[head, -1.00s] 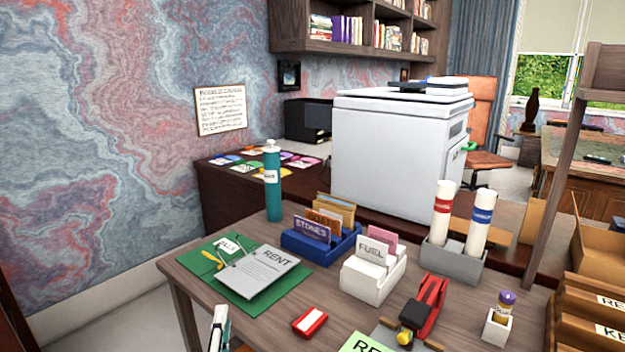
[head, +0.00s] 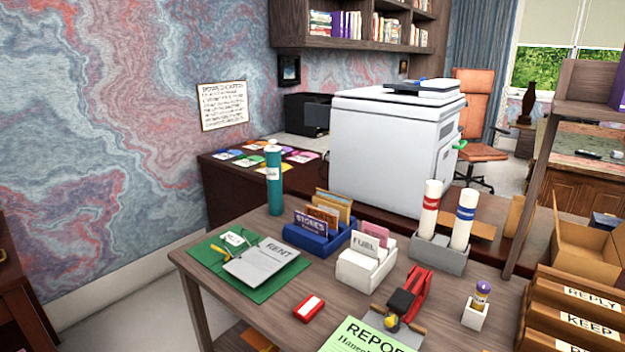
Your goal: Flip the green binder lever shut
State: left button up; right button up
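The green binder (head: 259,293) lies open on the left part of the wooden desk. A grey sheet marked RENT (head: 262,266) covers much of its right side. A small white label (head: 234,238) lies on its upper left part. The thin metal lever mechanism (head: 228,254) shows beside the sheet's left edge, with a small yellow part near it. It is too small to tell its exact angle. Neither of my grippers is in view.
A teal bottle (head: 274,180) stands behind the binder. A blue file holder (head: 318,240), a white FUEL holder (head: 365,271) and a red-and-white block (head: 309,308) stand to its right. A green REPORT sheet (head: 366,338) lies at the front. The floor left of the desk is clear.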

aim_at(222, 251)
jog(key=j+z, duration=0.15)
jog(key=z, duration=0.35)
jog(key=j+z, duration=0.25)
jog(key=j, duration=0.25)
jog(key=i+j+z, duration=0.1)
jog(key=j+z, duration=0.2)
jog(key=j, duration=1.15)
jog(key=k+j+z, duration=0.15)
jog(key=j, duration=0.8)
jog(key=i+j, duration=0.05)
